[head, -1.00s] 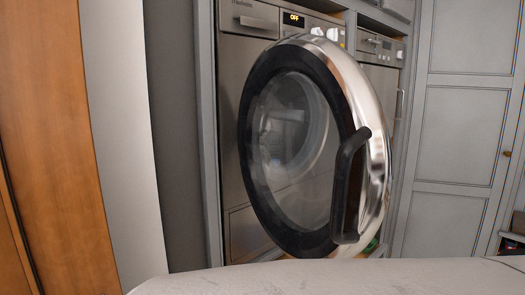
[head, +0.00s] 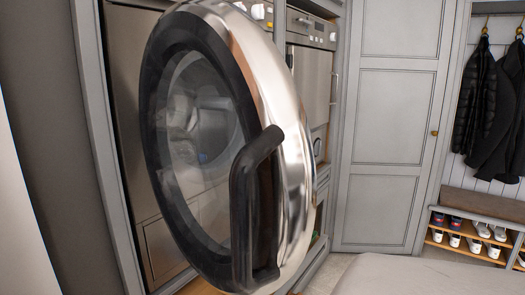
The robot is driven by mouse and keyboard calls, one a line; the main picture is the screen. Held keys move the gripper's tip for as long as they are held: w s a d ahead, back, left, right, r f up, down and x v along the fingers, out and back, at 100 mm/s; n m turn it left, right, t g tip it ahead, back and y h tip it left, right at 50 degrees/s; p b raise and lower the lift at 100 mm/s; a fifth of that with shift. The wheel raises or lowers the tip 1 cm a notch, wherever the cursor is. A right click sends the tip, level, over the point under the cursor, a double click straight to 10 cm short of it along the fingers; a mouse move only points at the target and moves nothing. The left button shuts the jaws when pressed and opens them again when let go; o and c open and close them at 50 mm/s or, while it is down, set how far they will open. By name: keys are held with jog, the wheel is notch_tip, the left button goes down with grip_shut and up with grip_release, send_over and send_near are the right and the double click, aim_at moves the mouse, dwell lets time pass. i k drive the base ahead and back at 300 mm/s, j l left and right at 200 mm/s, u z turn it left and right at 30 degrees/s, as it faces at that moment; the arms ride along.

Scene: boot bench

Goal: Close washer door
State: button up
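The washer door (head: 287,150) is a large round door with a black ring, clear glass and a chrome rim. It stands open, swung out from the washer (head: 128,65), and fills the middle of the head view. Its black handle (head: 243,215) is on the near right side of the rim. The washer is a steel front set in a grey cabinet, largely hidden behind the door. Light shapes show through the glass, but I cannot tell what they are. My gripper is not in view.
A second steel appliance (head: 312,75) stands right of the washer. Grey panelled cabinet doors (head: 385,130) are further right. Dark coats (head: 490,105) hang above a shoe rack (head: 470,238) at the far right. A pale rounded surface (head: 430,277) lies at the bottom right.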

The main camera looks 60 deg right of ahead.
aim_at(270, 179)
jog(key=z, duration=1.05)
jog(key=k+j+u, duration=0.15)
jog(key=k, duration=0.25)
jog(key=k+j+u, duration=0.15)
jog(key=k+j, duration=0.25)
